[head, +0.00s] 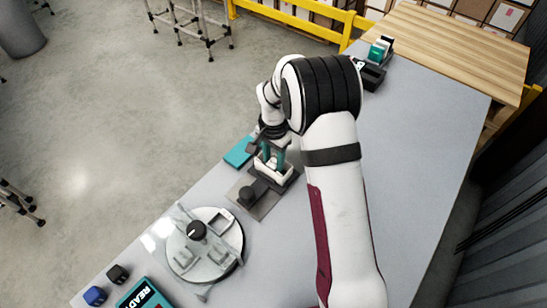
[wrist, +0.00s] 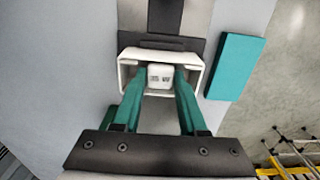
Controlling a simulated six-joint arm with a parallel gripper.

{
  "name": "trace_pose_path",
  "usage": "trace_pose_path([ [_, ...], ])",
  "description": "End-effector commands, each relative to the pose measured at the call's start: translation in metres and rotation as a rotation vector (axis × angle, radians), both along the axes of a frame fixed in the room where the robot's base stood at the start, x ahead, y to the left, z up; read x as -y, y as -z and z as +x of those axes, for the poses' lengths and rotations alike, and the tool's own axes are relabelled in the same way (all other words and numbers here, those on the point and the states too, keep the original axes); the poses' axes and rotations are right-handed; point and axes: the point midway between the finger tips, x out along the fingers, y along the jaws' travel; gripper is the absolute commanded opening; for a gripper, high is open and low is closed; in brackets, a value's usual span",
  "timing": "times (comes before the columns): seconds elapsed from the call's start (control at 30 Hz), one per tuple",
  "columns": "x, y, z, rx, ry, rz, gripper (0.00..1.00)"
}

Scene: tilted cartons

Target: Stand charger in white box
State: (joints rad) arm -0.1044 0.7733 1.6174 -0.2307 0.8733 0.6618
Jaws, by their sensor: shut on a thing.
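My gripper (wrist: 162,80) has its two teal fingers shut on a small white charger (wrist: 160,74) marked with a small print that looks like "65 W". In the wrist view the charger and fingertips are within the outline of the open white box (wrist: 127,72), between its side walls. I cannot tell whether the charger touches the floor of the box. In the head view my gripper (head: 271,157) points down over the white box (head: 273,172), which sits at the dark fixture; my arm and fingers hide most of the charger there.
A grey plate with a black knob (head: 247,196) lies just before the box. A teal block (head: 240,152) lies beside it at the table edge. A round turntable (head: 180,257), a teal READY box (head: 145,296) and small cubes stand nearer. A black tray (head: 371,76) stands far back.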

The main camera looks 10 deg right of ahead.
Motion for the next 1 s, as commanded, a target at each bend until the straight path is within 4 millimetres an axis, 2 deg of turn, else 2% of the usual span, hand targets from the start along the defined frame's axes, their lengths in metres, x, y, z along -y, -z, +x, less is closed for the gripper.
trace_pose_path([
  [0.47,-0.0001,0.0015,-0.0001,0.000,0.000,0.000,0.00],
  [0.5,-0.0001,0.0015,-0.0001,0.000,0.000,0.000,0.47],
  [0.67,0.0000,0.0015,0.0000,0.000,0.000,0.000,0.76],
  [0.87,0.0000,0.0015,0.0000,0.000,0.000,0.000,0.77],
  [1.0,0.0000,0.0015,-0.0001,0.000,0.000,0.000,0.55],
])
